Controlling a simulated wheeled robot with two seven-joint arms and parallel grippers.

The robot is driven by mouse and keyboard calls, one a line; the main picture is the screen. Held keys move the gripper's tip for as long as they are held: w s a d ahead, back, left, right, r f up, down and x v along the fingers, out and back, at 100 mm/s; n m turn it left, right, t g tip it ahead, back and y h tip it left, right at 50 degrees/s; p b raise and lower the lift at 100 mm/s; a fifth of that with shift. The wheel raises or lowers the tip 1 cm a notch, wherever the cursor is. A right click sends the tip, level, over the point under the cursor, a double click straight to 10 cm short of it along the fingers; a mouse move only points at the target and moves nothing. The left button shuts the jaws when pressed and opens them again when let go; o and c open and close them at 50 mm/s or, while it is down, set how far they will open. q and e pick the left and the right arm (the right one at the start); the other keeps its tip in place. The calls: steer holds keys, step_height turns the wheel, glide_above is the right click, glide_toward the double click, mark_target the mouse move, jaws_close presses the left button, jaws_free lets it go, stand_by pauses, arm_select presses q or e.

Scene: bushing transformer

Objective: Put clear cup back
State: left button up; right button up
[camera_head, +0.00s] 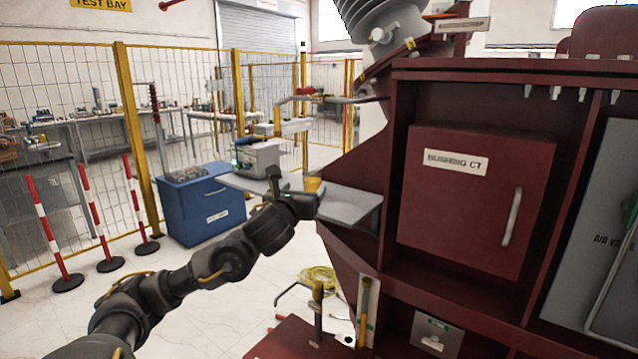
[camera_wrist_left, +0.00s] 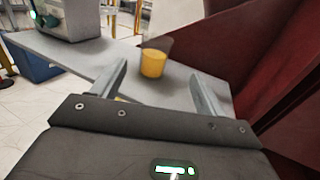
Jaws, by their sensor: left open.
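The clear cup (camera_head: 313,184) holds yellow-orange content and stands upright on a grey shelf (camera_head: 350,207) at the side of the red transformer. In the left wrist view the cup (camera_wrist_left: 153,63) stands on the shelf beyond my fingertips, roughly between their lines. My left gripper (camera_head: 291,190) is over the shelf close to the cup. Its two fingers (camera_wrist_left: 160,84) are spread and empty, with a gap between them and the cup. My right gripper is not in view.
A grey-green instrument box (camera_head: 257,158) sits on the shelf's far left part. A blue cabinet (camera_head: 203,205) stands beyond. Striped posts (camera_head: 93,215) and yellow fencing stand left.

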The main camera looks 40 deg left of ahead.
mark_target(310, 177)
arm_select(q)
steer(key=p+x, duration=0.1)
steer(key=x, duration=0.1)
steer(key=a+x, duration=0.1)
steer(key=x, duration=0.1)
steer(key=shift+w+a+p, duration=0.1)
steer(key=shift+w+p, duration=0.05)
steer(key=shift+p, duration=0.2)
steer(key=shift+w+r+p, duration=0.15)
steer(key=shift+r+p, duration=0.05)
steer(key=shift+p, duration=0.1)
steer(key=p+x, duration=0.2)
steer(key=x, duration=0.2)
steer(key=shift+w+a+f+p, duration=0.2)
steer(key=shift+w+p, duration=0.1)
steer(key=shift+w, duration=0.1)
steer(key=shift+s, duration=0.1)
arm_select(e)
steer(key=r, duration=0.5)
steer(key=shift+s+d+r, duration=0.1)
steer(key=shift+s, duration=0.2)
arm_select(q)
steer(key=c, duration=1.1)
steer(key=shift+c, duration=0.2)
